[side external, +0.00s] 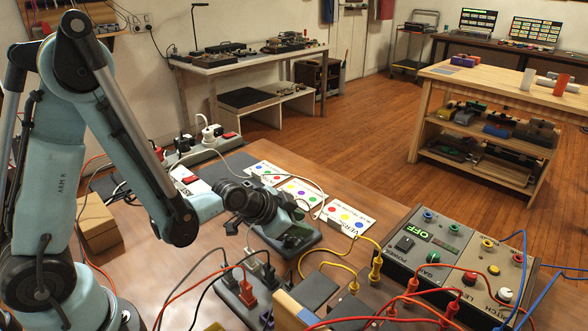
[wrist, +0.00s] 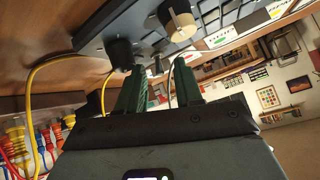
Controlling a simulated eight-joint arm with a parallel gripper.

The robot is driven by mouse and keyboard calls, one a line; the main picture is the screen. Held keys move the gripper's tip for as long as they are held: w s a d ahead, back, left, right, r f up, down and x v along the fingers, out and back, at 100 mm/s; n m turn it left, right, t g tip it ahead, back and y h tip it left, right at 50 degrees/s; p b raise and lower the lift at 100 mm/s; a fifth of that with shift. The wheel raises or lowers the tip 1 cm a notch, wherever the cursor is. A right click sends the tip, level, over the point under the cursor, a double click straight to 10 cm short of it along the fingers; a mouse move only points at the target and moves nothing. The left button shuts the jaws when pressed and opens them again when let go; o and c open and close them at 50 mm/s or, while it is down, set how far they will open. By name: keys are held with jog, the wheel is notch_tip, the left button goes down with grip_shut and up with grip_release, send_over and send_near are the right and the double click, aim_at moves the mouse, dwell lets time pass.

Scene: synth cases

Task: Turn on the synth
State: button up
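The synth (side external: 470,268) is a grey box with colored jacks and knobs at the right of the bench in the side view. Its green display (side external: 415,233) reads OFF, and a black switch (side external: 404,243) marked POWER lies just below it. My black wrist (side external: 248,202) is well to the left of the synth, and my fingertips are not clear there. In the wrist view my gripper (wrist: 158,67) has two green fingers apart, with nothing held between them. Beyond the tips is a panel with a beige knob (wrist: 178,18) and a black knob (wrist: 120,52); I cannot tell whether it is the synth.
Patch cables cross the bench front, including a yellow cable (side external: 352,238) near the synth's left side. A power strip (side external: 200,148) with plugs is at the back left. Wooden tables stand beyond the bench.

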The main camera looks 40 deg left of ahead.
jog(key=v, duration=1.2)
dwell(0.8)
jog(key=shift+s, duration=0.1)
dwell(0.3)
jog(key=s+a+r+n+g+y, duration=0.1)
jog(key=s+a+r+n+g, duration=0.1)
jog(key=s+r+n, duration=0.1)
jog(key=s+n, duration=0.1)
jog(key=n, duration=0.1)
jog(key=shift+a+r+n+y, duration=0.3)
jog(key=shift+a+y, duration=0.1)
dwell(0.6)
